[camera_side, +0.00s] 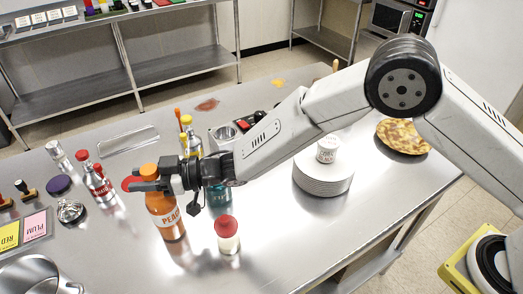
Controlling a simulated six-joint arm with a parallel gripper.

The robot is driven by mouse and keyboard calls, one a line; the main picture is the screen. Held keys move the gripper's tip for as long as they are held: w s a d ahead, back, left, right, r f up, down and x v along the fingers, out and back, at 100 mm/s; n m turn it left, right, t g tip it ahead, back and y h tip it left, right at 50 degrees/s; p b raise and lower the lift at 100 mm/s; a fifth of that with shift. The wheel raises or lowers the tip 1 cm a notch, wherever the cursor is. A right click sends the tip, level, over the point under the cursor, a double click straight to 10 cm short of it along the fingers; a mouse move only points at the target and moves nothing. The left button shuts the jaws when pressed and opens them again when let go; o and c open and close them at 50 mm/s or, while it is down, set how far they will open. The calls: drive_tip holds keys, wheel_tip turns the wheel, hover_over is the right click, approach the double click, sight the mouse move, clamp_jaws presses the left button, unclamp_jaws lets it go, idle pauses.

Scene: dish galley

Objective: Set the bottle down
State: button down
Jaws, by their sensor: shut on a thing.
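An orange bottle (165,218) with an orange cap and a label starting "PEA" stands upright near the front left of the steel table. My gripper (148,180) comes in from the right and is shut on the bottle near its neck. The jaws hide part of the neck. I cannot tell whether the bottle's base touches the table or hangs just above it.
A small red-capped bottle (227,238) stands close on the right. A red-capped bottle (97,182) stands to the left. Bare steel lies in front.

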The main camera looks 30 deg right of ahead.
drive_tip(key=shift+f, duration=0.1)
idle(0.3)
drive_tip(key=shift+c, duration=1.6)
unclamp_jaws()
drive_tip(key=shift+f, duration=0.1)
drive_tip(key=shift+s+d, duration=0.2)
drive_tip(key=shift+d, duration=0.35)
drive_tip(key=v, duration=1)
drive_tip(key=shift+s+d, duration=0.15)
drive_tip(key=shift+d, duration=0.25)
